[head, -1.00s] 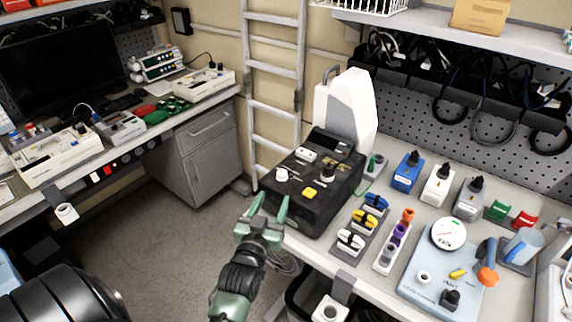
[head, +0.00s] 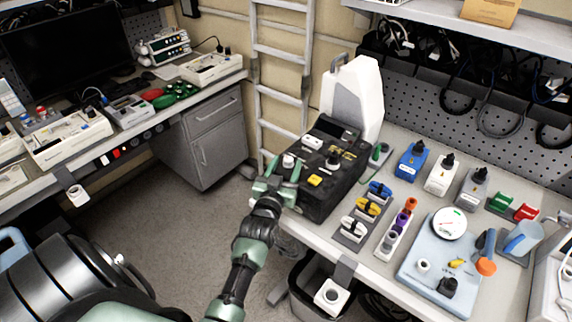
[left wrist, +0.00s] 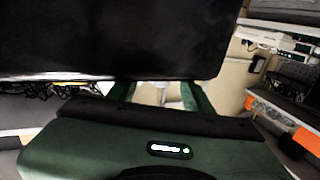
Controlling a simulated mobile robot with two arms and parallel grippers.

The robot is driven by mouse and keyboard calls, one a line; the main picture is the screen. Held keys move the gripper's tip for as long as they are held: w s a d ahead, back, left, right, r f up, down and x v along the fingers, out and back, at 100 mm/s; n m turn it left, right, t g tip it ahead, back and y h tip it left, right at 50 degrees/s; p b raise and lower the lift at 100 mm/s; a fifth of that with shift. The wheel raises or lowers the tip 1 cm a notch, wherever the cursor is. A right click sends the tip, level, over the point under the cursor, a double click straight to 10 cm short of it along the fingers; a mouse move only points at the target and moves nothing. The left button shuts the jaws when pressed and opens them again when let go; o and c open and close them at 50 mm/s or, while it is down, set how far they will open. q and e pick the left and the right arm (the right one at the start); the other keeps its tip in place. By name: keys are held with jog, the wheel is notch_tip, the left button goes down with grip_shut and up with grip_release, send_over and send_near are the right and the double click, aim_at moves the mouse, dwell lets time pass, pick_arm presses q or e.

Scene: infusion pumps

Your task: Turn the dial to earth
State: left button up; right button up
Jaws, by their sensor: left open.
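A black box-shaped device (head: 322,204) stands on the right bench near its front left corner. Its top carries a white dial (head: 289,160), a dark knob (head: 333,161), a yellow button (head: 314,181) and a small screen. I cannot read the markings, so the earth position is not clear. My left gripper (head: 283,169) is open, its green fingers on either side of the white dial; I cannot tell whether they touch it. In the left wrist view, the green fingers (left wrist: 160,97) are apart below a large dark surface, with something pale between them.
Blue, white and grey knob boxes (head: 438,175) stand right of the device. A light blue panel (head: 408,268) with a gauge lies at the front right. A white upright case (head: 354,95) stands behind the device. Open floor (head: 170,225) lies left of the bench.

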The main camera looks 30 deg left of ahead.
pick_arm(q)
grip_shut()
jog(key=shift+h, duration=0.3)
jog(key=shift+s+a+m+t+h+b, duration=0.1)
jog(key=shift+a+m+t+h+b, duration=0.1)
jog(key=shift+m+h, duration=0.4)
jog(key=shift+a+m+t+h+b, duration=0.1)
jog(key=shift+m+h+b, duration=0.1)
jog(key=shift+m+h, duration=0.35)
jog(key=shift+a+f+m+h+b, duration=0.1)
jog(key=shift+m+h+b, duration=0.25)
jog(key=shift+h, duration=0.25)
jog(key=shift+a+f+m+h+b, duration=0.1)
jog(key=shift+m+h+b, duration=0.2)
jog(key=shift+h, duration=0.25)
jog(key=m+h+b, duration=0.1)
jog(key=h+b, duration=0.1)
jog(key=m+h+b, duration=0.2)
jog(key=h+b, duration=0.1)
jog(key=m+g+h+b, duration=0.1)
jog(key=h+b, duration=0.1)
jog(key=b, duration=0.1)
jog(key=shift+a+m, duration=0.4)
jog(key=shift+r+m+g+h+b, duration=0.2)
jog(key=shift+m+g+h+b, duration=0.15)
jog(key=shift+h+b, duration=0.4)
